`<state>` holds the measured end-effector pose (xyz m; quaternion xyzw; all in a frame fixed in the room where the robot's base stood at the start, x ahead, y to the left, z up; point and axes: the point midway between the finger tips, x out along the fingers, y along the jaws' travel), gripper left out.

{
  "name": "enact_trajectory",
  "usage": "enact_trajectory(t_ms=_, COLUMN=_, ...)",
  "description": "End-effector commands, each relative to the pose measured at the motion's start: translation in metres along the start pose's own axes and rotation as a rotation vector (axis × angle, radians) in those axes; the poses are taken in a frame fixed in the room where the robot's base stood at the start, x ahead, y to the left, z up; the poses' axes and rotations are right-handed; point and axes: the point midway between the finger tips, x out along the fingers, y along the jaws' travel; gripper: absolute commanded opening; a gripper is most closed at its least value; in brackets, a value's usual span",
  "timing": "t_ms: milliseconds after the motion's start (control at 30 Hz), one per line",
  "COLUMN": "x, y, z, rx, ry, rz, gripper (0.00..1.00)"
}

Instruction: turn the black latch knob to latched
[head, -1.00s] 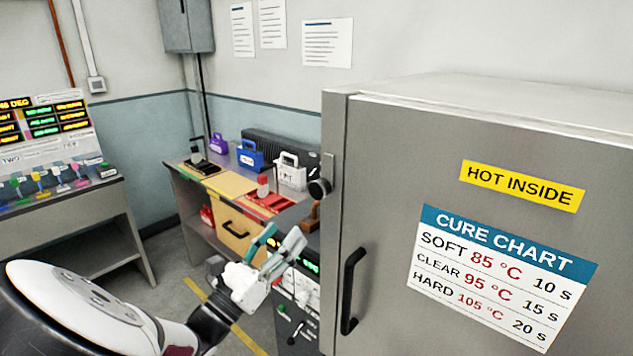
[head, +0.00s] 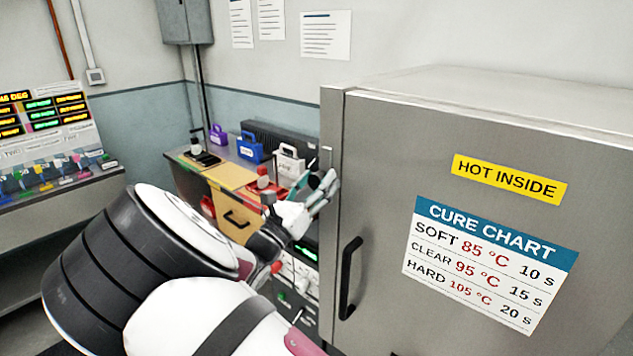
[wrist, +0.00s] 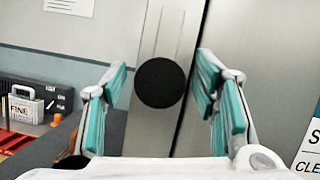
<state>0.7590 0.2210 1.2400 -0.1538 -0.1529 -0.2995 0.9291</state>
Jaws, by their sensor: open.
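The black latch knob (wrist: 161,83) is a round black disc on a grey metal strip at the edge of the steel oven door. In the wrist view it sits between the two teal-padded fingers of my gripper (wrist: 163,98), which are open with a gap on each side of it. In the head view my gripper (head: 322,190) is at the left edge of the oven (head: 385,180), and its fingers cover most of the knob. I cannot tell how far the fingertips are from the door, or which way the knob is turned.
A black door handle (head: 348,278) stands out below the knob. A workbench behind my gripper holds a white case (head: 290,166), a blue case (head: 249,148) and a purple case (head: 217,133). A second bench (head: 50,233) with a display stands at the left.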

Motion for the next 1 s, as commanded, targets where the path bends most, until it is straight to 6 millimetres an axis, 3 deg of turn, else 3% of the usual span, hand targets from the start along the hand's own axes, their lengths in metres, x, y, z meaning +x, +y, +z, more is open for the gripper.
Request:
enact_trajectory(t_ms=300, x=0.0020, y=0.0002, z=-0.0002, rx=0.000, ry=0.000, rz=0.001, gripper=0.52)
enact_trajectory(t_ms=533, x=0.0018, y=0.0002, z=-0.0002, rx=0.000, ry=0.001, rz=0.000, gripper=0.00)
enact_trajectory(t_ms=1000, x=0.0019, y=0.0011, z=-0.0008, rx=0.073, ry=0.002, rz=-0.029, gripper=0.00)
